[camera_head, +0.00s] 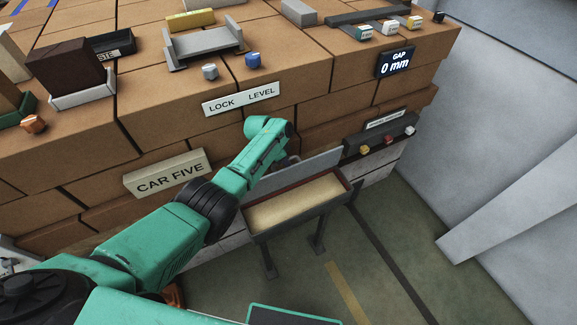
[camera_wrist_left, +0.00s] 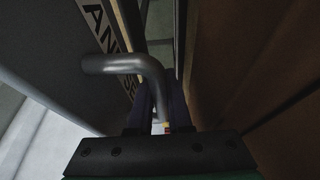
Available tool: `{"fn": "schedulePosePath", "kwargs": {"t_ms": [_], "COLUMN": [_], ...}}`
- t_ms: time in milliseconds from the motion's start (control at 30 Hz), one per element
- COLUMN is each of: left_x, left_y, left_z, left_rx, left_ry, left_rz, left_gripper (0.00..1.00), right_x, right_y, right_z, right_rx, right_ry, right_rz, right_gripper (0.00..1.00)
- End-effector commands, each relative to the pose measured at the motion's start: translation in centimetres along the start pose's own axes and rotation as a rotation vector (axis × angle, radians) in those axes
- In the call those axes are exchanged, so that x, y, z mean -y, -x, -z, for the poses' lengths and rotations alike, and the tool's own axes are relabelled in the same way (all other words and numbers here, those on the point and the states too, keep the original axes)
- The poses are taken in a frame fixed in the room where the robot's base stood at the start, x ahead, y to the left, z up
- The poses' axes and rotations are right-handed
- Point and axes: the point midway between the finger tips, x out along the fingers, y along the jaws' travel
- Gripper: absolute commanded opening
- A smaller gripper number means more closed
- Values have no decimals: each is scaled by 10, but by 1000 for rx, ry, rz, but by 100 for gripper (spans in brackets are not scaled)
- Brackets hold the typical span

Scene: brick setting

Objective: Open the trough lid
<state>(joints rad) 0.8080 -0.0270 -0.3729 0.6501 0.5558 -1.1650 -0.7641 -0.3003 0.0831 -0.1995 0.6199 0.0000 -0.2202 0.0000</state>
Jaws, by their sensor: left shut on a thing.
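The trough (camera_head: 252,228) stands on legs in front of the brick wall, with pale, grainy-looking filling inside its dark red-brown rim. Its grey lid (camera_head: 318,168) is raised, tilted up along the back edge, so the trough is open on top. My left gripper (camera_wrist_left: 160,118) is shut on the grey bent handle (camera_wrist_left: 125,64) of the lid. In the head view, my left arm reaches behind the lid's left end, and the fingertips are hidden there. A dark panel with partly seen lettering (camera_wrist_left: 105,30) fills the left of the wrist view. My right gripper is out of view.
The brick wall (camera_head: 330,105) is close behind the lid. The green floor (camera_head: 400,265) is clear to the right.

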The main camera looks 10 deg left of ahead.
Motion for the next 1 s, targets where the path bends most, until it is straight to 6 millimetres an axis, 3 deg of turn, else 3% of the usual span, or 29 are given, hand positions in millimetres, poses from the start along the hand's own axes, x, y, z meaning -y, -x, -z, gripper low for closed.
{"fn": "schedulePosePath", "kwargs": {"t_ms": [200,233,300,667,1000], "left_x": [-4,-4,-4,-2,-4], "left_y": [-5,-5,-5,1,53], "left_z": [-6,-6,-5,-1,21], "left_rx": [11,11,10,4,3], "left_ry": [5,5,4,2,1], "left_rz": [-12,-12,-11,-4,-3], "left_gripper": [0,21,47,47,47], "right_x": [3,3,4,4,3], "right_y": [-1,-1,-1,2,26], "right_z": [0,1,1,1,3], "right_rx": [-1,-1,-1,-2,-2], "right_ry": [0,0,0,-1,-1], "right_rz": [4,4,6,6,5], "right_gripper": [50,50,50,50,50]}}
